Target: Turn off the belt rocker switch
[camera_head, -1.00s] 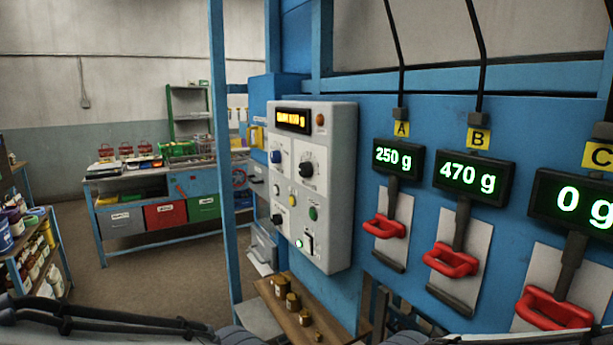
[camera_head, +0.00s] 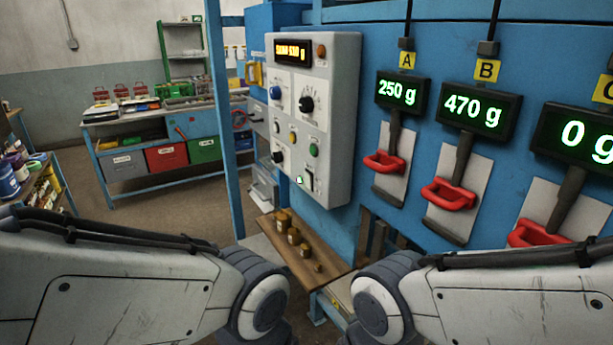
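The belt rocker switch (camera_head: 309,178) is near the bottom of the grey control panel (camera_head: 343,120), on the blue machine. The panel also has an amber display (camera_head: 294,51), a blue knob, a black dial and several small buttons. The switch is too small for me to tell its position. My two arms come in from the lower left and lower right and bend down out of the picture. Neither gripper is in view.
A narrow wooden shelf with brass weights (camera_head: 293,236) juts out below the panel. Right of the panel hang scales with red hooks (camera_head: 448,194), reading 250 g, 470 g and 0 g. A blue post (camera_head: 219,130) stands left of the panel. A workbench (camera_head: 125,169) stands behind.

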